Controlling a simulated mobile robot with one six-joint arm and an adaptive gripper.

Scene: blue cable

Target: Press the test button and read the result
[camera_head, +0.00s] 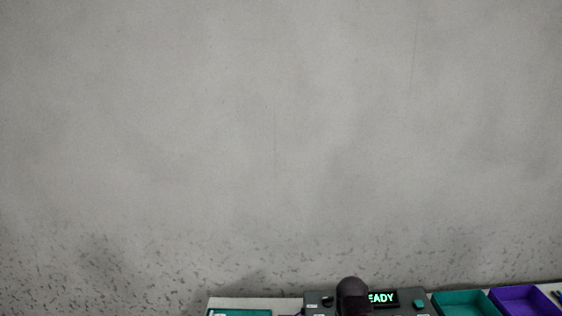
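A dark grey test device (393,311) stands at the bottom edge, cut off by the frame. Its black display (383,298) shows green letters "EADY"; the start of the word is hidden behind a dark rounded part of my arm (352,291). A small teal button-like piece (420,303) sits on the device right of the display. I cannot tell whether it is the test button. My gripper is not in view.
A teal tray (463,294) and a purple tray (524,289) stand right of the device. A teal flat thing (240,312) lies to its left. A black piece (327,301) sits at the device's left. A bare grey wall (280,130) fills most of the view.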

